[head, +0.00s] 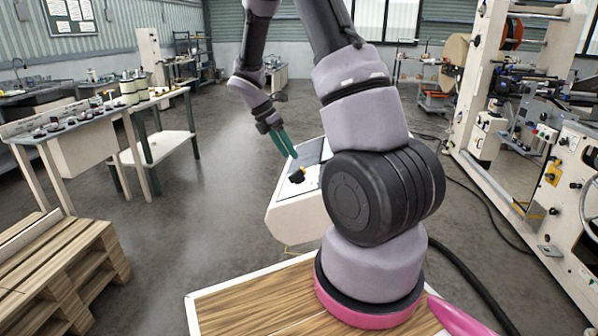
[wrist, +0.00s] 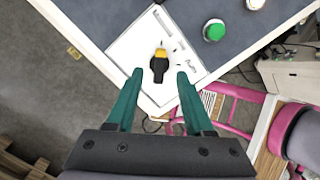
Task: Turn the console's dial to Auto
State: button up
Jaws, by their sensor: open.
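The console (head: 290,205) is a white box with a sloped top, standing beyond my base and partly hidden by my arm. Its dial (wrist: 160,66) is a black knob with a yellow part, on a white panel with small marks around it. The dial also shows in the head view (head: 297,176). The panel's lettering is too small to read, so I cannot tell which setting it points to. My gripper (wrist: 161,82) has green fingers, open and apart, one on each side of the dial in the wrist picture. In the head view, my gripper (head: 288,150) hangs above the panel, apart from the dial.
A large machine (head: 540,130) stands at right. Open floor lies left of the console.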

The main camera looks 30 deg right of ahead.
aim_at(299, 170)
jog(key=x, duration=0.8)
jog(key=shift+c, duration=0.3)
grip_shut()
